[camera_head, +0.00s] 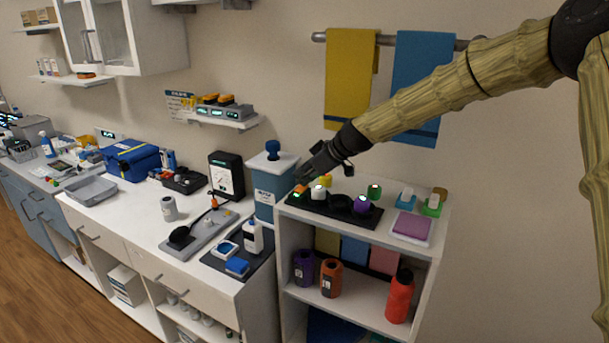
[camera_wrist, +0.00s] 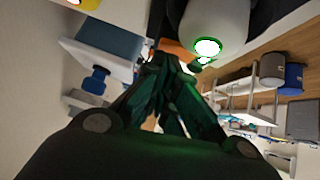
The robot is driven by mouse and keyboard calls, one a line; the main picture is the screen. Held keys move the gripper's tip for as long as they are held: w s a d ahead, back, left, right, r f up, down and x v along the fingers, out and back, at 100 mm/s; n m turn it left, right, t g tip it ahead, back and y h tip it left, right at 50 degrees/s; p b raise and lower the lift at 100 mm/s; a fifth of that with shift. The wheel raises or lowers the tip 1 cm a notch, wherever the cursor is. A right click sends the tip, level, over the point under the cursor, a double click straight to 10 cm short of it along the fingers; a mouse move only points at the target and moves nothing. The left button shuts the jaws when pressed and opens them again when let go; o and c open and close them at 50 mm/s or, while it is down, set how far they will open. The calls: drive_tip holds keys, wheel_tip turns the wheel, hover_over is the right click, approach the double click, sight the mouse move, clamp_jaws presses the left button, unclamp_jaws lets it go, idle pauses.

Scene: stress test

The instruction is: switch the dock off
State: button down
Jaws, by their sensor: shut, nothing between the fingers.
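A black dock (camera_head: 340,208) lies on top of the white shelf unit at the right. Along it stand an orange piece (camera_head: 299,190), a white piece (camera_head: 319,192), a black piece and a purple piece (camera_head: 362,203). Small green lights glow by some of them. My gripper (camera_head: 304,174) is shut and empty, just above the dock's left end, close to the orange piece. In the wrist view the closed fingers (camera_wrist: 172,90) point at the orange piece (camera_wrist: 172,47), beside the rounded white piece (camera_wrist: 215,25) with a green-lit face. I cannot tell whether the fingertips touch anything.
A blue canister with a white lid (camera_head: 272,190) stands left of the dock. Yellow and green pieces stand behind the dock. A purple pad (camera_head: 411,225) and small boxes lie to its right. Towels (camera_head: 349,80) hang on the wall behind my arm.

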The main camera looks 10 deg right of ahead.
sight(302, 189)
drive_tip(key=shift+w+d+f+g, duration=0.1)
drive_tip(key=shift+f+g, duration=0.2)
drive_tip(key=shift+f, duration=0.05)
drive_tip(key=shift+s+a+b, duration=0.35)
drive_tip(key=shift+s+a, duration=0.15)
drive_tip(key=shift+s, duration=0.25)
drive_tip(key=shift+r, duration=0.15)
wheel_tip(302, 189, up, 4)
drive_tip(key=shift+f+p, duration=0.15)
drive_tip(key=shift+p, duration=0.75)
drive_tip(key=b+v, duration=0.3)
drive_tip(key=v, duration=0.7)
drive_tip(key=shift+s, duration=0.3)
